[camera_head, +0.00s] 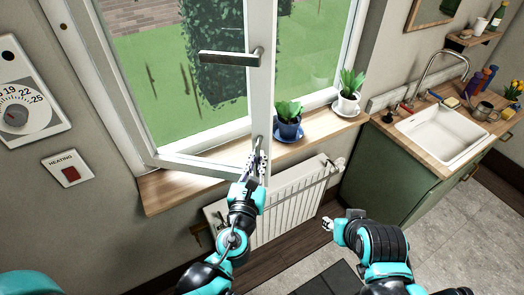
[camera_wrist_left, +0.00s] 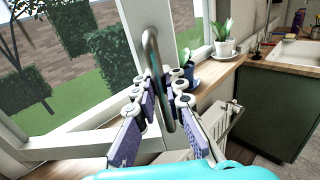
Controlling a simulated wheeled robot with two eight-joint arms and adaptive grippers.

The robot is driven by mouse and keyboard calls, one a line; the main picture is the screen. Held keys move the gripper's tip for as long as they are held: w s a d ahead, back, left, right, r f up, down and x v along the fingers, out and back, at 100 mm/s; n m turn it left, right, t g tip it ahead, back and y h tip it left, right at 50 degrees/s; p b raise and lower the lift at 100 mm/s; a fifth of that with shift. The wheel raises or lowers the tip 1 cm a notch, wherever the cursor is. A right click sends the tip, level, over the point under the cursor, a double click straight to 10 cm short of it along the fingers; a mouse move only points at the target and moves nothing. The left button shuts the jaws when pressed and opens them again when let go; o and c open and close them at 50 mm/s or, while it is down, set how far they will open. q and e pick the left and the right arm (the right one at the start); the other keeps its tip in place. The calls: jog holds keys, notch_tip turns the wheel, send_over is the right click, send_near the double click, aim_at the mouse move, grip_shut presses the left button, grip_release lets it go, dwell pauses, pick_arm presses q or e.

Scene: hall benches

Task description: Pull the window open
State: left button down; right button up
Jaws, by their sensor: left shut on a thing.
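The white-framed window sash (camera_head: 262,100) stands ajar, tilted out into the room, with its lower edge over the wooden sill. A metal lever handle (camera_head: 232,58) lies horizontal on the sash. Lower on the same frame is a metal pull bar, which shows as an upright loop in the left wrist view (camera_wrist_left: 152,52). My left gripper (camera_head: 257,160) is shut on this pull bar; its fingers sit on both sides of it in the left wrist view (camera_wrist_left: 167,92). My right gripper (camera_head: 328,224) hangs away from the window, low and to the right; its jaws are too small to read.
A blue plant pot (camera_head: 288,130) and a white plant pot (camera_head: 347,104) stand on the sill (camera_head: 165,192) right of the sash. A white radiator (camera_head: 290,208) is below. A green sink cabinet (camera_head: 395,175) stands at right. The floor beside it is clear.

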pick_arm(q)
jog(key=shift+s+a, duration=0.25)
jog(key=shift+s, duration=0.65)
jog(key=c, duration=1.6)
grip_release()
jog(key=shift+r, duration=0.1)
jog(key=shift+r, duration=4.9)
